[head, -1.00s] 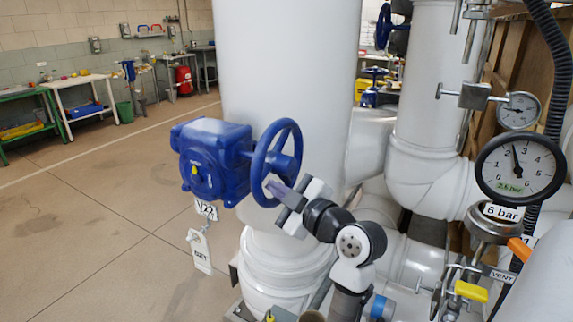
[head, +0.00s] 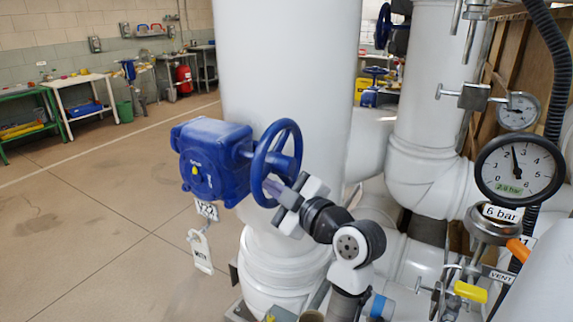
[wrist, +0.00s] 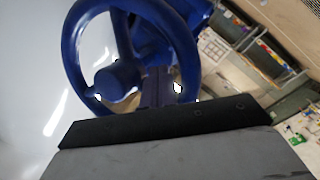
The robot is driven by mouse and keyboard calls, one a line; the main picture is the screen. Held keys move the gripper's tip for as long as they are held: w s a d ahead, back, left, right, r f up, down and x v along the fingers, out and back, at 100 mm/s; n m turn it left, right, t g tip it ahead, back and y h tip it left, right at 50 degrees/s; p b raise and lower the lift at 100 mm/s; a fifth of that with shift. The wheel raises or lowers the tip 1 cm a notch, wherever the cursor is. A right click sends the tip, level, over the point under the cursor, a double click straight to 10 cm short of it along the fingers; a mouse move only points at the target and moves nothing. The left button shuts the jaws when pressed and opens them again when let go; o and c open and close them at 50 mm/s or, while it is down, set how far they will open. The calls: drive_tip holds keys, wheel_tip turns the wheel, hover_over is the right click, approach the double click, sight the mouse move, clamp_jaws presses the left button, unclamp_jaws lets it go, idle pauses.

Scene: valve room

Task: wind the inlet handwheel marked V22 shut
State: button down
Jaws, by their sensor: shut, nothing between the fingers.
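The blue handwheel (head: 292,135) is on the right side of a blue gearbox (head: 212,160), in front of a thick white pipe. The V22 label (head: 206,210) hangs below the gearbox, partly hard to read. In the wrist view the wheel's rim (wrist: 190,55) fills the upper middle, with a round blue boss (wrist: 118,80) inside it. My gripper (head: 273,187) is shut and empty, its fingers at the wheel's lower part. In the wrist view the fingers (wrist: 158,88) reach into the wheel's opening beside the boss. Contact with the rim or a spoke cannot be told.
A pressure gauge (head: 520,165) with a 6 bar label (head: 502,212) stands at right, above a yellow lever (head: 470,291) near the VENT label (head: 502,277). A white tag (head: 201,252) hangs under the gearbox. White pipes crowd the right; open floor lies left.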

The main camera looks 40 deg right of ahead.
sight(267, 174)
drive_tip(key=shift+s+a+r, duration=0.15)
drive_tip(key=shift+a+r, duration=0.2)
drive_tip(key=shift+r, duration=0.4)
drive_tip(key=shift+a+r+p, duration=0.25)
drive_tip(key=shift+r+p, duration=0.4)
drive_tip(key=shift+r, duration=0.25)
drive_tip(key=shift+d+r+p, duration=0.2)
drive_tip(key=shift+r+p, duration=0.2)
drive_tip(key=shift+r, duration=0.45)
